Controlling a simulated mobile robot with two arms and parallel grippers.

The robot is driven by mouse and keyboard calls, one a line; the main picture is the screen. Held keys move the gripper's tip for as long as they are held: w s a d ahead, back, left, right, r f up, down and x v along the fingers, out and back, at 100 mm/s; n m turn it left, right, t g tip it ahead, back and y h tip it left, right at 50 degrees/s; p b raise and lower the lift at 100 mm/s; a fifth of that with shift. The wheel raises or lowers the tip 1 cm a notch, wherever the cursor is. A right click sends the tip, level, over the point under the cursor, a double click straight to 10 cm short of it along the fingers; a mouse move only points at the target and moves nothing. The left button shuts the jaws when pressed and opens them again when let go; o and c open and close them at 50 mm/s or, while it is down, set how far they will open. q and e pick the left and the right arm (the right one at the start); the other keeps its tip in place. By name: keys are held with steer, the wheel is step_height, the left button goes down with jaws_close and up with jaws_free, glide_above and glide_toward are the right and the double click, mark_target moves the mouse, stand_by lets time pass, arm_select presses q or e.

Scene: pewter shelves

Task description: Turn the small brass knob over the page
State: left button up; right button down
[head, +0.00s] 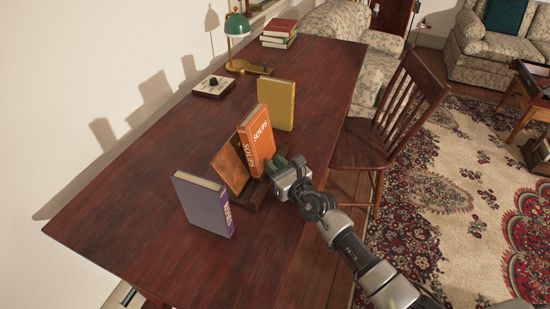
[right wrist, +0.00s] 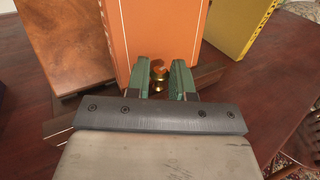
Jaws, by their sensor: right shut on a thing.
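The small brass knob (right wrist: 158,74) shows between my right fingertips in the right wrist view, low in front of the orange SOUPS book. My right gripper (right wrist: 160,78) is shut on it; the fingers hide its sides. In the head view my right gripper (head: 282,167) hides the knob and reaches in from the lower right. The orange book (head: 258,140) stands upright on a wooden stand (head: 231,168) with a tilted back board. No open page shows. My left gripper is out of view.
A purple book (head: 203,204) stands left of the stand and a yellow book (head: 280,105) right of it. A green lamp (head: 238,28), a small box with a dark knob (head: 213,86) and stacked books (head: 280,33) are farther back. A wooden chair (head: 398,120) stands right of the table.

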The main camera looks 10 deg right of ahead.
steer(key=c, duration=1.3)
jaws_free()
steer(key=shift+o, duration=0.2)
steer(key=shift+s, duration=0.1)
steer(key=v, duration=1)
steer(key=shift+s+d, duration=0.25)
